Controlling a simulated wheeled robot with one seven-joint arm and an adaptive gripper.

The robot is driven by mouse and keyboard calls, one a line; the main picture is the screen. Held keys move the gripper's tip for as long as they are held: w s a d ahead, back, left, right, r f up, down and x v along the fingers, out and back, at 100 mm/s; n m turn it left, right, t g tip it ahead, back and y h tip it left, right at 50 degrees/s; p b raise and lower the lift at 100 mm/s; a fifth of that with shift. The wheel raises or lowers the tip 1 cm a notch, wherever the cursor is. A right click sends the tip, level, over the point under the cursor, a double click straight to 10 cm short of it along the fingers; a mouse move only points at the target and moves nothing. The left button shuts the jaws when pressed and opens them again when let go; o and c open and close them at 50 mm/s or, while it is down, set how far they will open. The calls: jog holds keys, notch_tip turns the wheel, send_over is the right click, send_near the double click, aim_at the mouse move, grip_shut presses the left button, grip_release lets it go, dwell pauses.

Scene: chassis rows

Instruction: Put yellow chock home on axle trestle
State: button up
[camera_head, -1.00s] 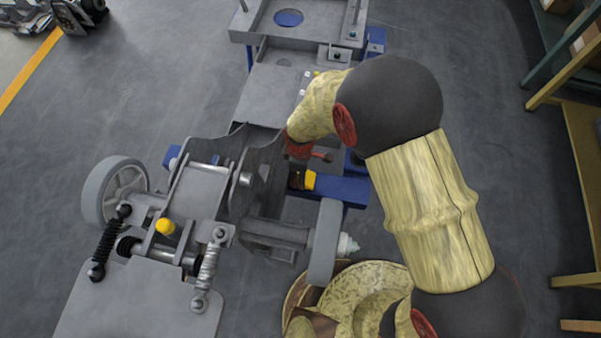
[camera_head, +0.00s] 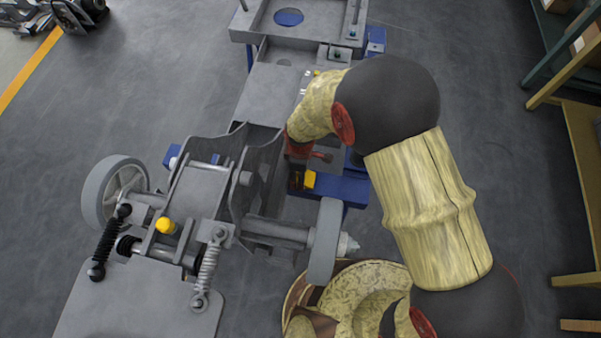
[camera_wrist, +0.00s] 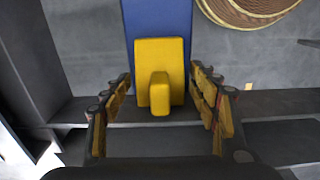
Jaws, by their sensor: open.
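The yellow chock (camera_wrist: 159,72) lies on the blue beam of the axle trestle (camera_wrist: 157,20) in the wrist view, with its raised tab towards me. My gripper (camera_wrist: 162,112) is open, with one finger on each side of the chock and a visible gap on both sides. In the head view the chock (camera_head: 310,180) shows as a small yellow patch on the blue trestle beam (camera_head: 340,189), beside the chassis side plate. My gripper (camera_head: 298,180) is mostly hidden there under my arm and wrist.
The grey chassis (camera_head: 200,190) with its wheels fills the left and middle. The near right wheel (camera_head: 325,240) stands close to the trestle beam. A shelf rack (camera_head: 570,150) is at the right edge; the floor between is clear.

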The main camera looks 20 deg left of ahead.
jog(key=shift+o, duration=0.4)
notch_tip(320, 180, up, 12)
dwell(0.5)
jog(key=shift+s, duration=0.1)
dwell(0.4)
